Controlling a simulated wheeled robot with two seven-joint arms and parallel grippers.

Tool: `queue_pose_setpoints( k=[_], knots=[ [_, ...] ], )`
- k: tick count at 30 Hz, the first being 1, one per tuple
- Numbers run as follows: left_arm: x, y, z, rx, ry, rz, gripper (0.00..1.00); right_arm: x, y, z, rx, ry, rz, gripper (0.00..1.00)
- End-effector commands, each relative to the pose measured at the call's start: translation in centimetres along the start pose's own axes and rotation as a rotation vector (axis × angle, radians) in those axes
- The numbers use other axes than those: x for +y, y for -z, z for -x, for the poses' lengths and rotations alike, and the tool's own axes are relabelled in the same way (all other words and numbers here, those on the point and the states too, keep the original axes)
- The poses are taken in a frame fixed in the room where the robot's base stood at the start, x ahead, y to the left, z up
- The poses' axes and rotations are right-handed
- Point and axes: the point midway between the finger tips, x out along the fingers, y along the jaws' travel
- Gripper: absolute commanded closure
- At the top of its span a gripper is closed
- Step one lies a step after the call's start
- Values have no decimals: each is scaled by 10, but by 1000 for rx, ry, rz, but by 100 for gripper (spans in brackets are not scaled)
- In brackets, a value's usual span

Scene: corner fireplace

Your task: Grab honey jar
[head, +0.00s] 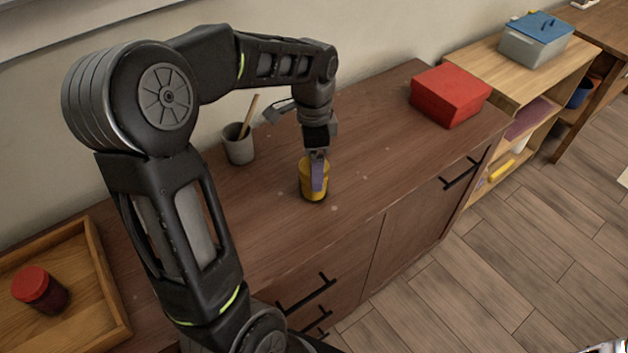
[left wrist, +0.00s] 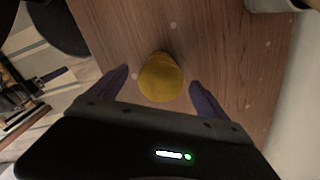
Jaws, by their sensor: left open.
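The honey jar (head: 308,188) is a small yellow cylinder standing upright on the brown wooden cabinet top (head: 390,140). My left gripper (head: 317,180) points down at the jar in the head view, with a purple finger in front of it. In the left wrist view the jar's yellow top (left wrist: 161,77) lies between the two spread purple fingers of my left gripper (left wrist: 160,84), with a gap on both sides. The left gripper is open.
A grey cup (head: 238,148) with a wooden stick stands behind and left of the jar. A red box (head: 450,95) sits at the right end of the cabinet. A wooden tray (head: 108,300) with a red-lidded jar (head: 40,289) is at left. Cabinet top right of the jar is clear.

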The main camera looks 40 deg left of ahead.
Motion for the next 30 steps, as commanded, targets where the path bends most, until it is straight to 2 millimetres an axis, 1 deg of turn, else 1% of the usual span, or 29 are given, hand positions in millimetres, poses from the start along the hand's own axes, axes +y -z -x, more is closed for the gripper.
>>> queue_pose_setpoints(
  k=[5,9,12,30],
  knots=[
    [0,0,-20,-4,-5,0,12,-2,0,4,0,0,0,13],
    [-1,0,-41,-2,-5,0,12,-2,0,5,0,0,0,13],
    [-1,0,-49,-1,-3,0,12,-2,0,6,-1,0,0,13],
    [-2,1,-50,0,-1,0,12,-2,0,6,0,0,0,13]
  ],
)
